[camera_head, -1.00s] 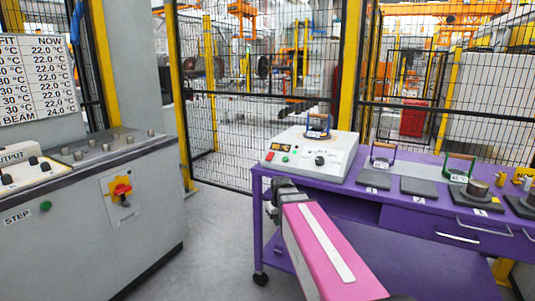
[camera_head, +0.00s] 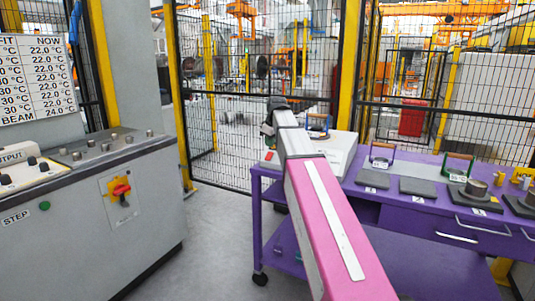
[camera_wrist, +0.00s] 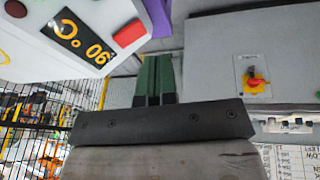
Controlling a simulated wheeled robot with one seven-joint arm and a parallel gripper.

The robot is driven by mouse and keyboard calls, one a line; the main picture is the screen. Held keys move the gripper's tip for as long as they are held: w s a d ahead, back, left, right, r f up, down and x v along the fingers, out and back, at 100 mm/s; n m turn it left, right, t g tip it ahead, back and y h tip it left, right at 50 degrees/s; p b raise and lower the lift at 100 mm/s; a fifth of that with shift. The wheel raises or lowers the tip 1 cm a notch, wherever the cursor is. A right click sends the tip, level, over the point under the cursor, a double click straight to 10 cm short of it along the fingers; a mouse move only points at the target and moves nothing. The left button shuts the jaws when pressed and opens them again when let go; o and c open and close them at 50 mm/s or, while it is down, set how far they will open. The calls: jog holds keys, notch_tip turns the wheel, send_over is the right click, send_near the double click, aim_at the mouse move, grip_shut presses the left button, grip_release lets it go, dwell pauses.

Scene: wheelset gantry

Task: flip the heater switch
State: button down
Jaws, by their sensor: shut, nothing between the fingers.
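The white heater box (camera_head: 337,150) stands on the left end of the purple cart. My arm covers most of its front panel in the head view; a red spot (camera_head: 270,155) shows at its left edge. In the wrist view the box (camera_wrist: 100,20) is at upper left, with a lit display (camera_wrist: 80,35), a red rectangular button or switch (camera_wrist: 129,33) and part of a dark red round one (camera_wrist: 16,8). My gripper (camera_wrist: 154,60) has green fingers, shut and empty, apart from the panel in the picture. I cannot tell which control is the heater switch.
A grey cabinet (camera_head: 90,220) with a red-yellow rotary switch (camera_head: 121,188) stands at left; the switch also shows in the wrist view (camera_wrist: 254,82). The purple cart (camera_head: 440,200) carries pads and handled blocks. Mesh fencing (camera_head: 250,150) stands behind. Floor between cabinet and cart is clear.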

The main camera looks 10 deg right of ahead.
jog(key=shift+n, duration=0.5)
jog(key=r, duration=0.2)
jog(key=w+r, duration=0.1)
jog(key=r, duration=0.2)
jog(key=shift+w+r, duration=0.2)
jog(key=shift+r, duration=0.1)
jog(key=shift+f, duration=0.15)
send_near(266, 158)
jog(key=x, duration=0.5)
jog(key=shift+a, duration=0.2)
jog(key=shift+w+d+f, duration=0.2)
jog(key=shift+w+f, duration=0.05)
jog(key=shift+f, duration=0.3)
